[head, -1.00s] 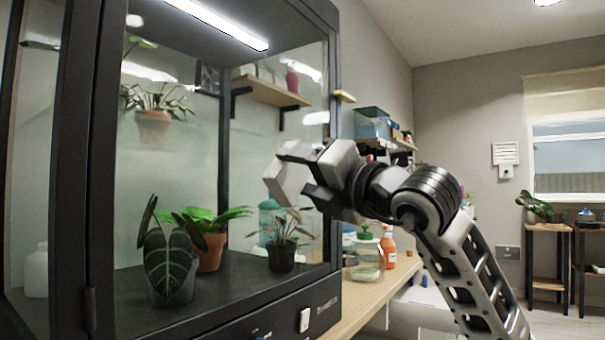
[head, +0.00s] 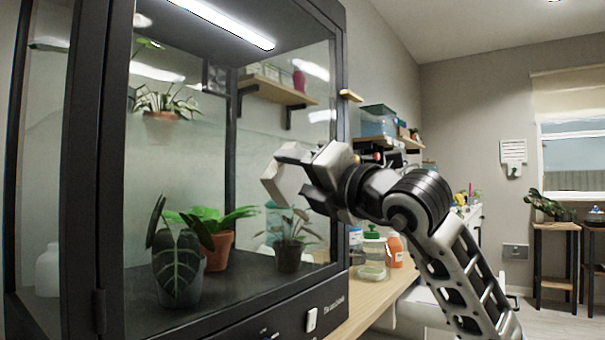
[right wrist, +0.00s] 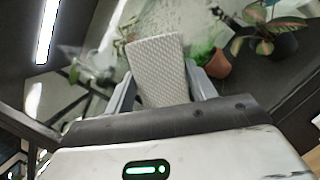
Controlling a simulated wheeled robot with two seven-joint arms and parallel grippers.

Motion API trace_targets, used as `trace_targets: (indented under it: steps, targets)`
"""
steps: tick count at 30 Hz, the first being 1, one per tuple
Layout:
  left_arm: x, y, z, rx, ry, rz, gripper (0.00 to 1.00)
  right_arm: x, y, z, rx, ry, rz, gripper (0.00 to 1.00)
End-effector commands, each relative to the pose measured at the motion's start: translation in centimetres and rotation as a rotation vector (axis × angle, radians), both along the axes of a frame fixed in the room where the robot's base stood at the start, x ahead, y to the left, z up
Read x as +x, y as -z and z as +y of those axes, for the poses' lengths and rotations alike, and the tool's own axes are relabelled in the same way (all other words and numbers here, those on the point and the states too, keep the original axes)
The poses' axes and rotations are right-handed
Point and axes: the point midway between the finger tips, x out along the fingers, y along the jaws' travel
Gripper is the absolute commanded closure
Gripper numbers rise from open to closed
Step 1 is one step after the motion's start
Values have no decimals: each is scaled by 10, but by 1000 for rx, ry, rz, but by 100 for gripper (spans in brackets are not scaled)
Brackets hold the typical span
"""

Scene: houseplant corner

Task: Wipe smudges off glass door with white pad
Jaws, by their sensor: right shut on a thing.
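The glass door (head: 185,215) of a black-framed plant cabinet fills the left of the head view. My right gripper (head: 308,178) is in front of the door's right part, near the frame post. It is shut on the white pad (head: 285,182). In the right wrist view the pad (right wrist: 160,70) is a pale, textured block standing out between the two fingers (right wrist: 160,95), towards the glass. I cannot tell whether the pad touches the glass. Smudges are hard to tell from haze and reflections. My left gripper is not in view.
Behind the glass stand a dark-leaved plant (head: 178,262), a terracotta-potted plant (head: 218,248) and a small plant in a dark pot (head: 289,255). A wooden bench (head: 375,303) with bottles lies right of the cabinet.

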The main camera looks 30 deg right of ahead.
Motion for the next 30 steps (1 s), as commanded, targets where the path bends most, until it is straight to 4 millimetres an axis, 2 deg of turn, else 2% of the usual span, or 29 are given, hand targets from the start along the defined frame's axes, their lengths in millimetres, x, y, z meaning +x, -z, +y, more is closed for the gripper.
trace_targets:
  steps: [5, 15, 23, 30]
  targets:
    - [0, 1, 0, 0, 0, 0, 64, 2, 1, -6, 1, 0, 1, 63]
    - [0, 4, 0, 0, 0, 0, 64, 13, 1, -33, 0, 1, 1, 63]
    - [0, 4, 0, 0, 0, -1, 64, 16, 0, -42, 0, 1, 1, 63]
    - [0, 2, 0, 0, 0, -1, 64, 26, 0, -61, 1, 1, 3, 63]
